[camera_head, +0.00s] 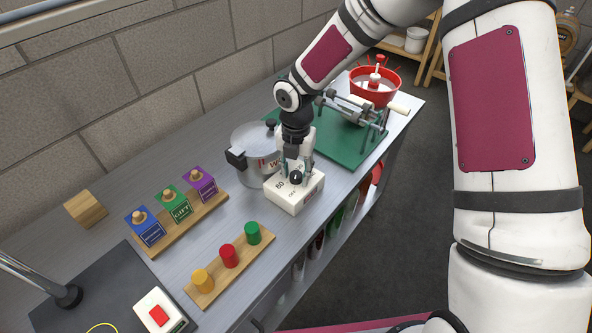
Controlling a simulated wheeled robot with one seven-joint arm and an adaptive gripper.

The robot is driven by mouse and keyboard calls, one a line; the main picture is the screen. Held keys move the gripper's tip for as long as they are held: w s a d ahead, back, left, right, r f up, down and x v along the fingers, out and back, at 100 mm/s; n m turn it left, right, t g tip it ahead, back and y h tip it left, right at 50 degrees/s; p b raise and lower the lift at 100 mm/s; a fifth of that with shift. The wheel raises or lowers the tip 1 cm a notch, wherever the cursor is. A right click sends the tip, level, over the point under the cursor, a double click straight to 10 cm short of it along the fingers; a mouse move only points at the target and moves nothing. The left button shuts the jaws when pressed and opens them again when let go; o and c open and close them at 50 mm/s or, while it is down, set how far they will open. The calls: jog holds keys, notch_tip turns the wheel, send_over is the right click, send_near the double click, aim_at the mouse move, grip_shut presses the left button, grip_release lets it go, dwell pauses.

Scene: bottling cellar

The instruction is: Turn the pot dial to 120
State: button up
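A white control box (287,199) stands on the grey bench in front of a silver lidded pot (251,140). A round black dial knob (296,178) sits on its sloped top. Other marks are hidden or too small to read. My gripper (297,173) points down over the box, its fingers spread on either side of the knob. A small gap seems to show between fingers and knob; contact is not clear. The knob's pointer is not visible.
Blue, green and purple blocks stand on a wooden board (157,246) at the left. Another board (210,290) holds yellow, red and green cylinders. A green mat (343,147) with a metal device and a red bowl (374,91) lie beyond. A red-button box (160,314) is nearest.

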grip_shut()
jog(key=shift+m, duration=0.3)
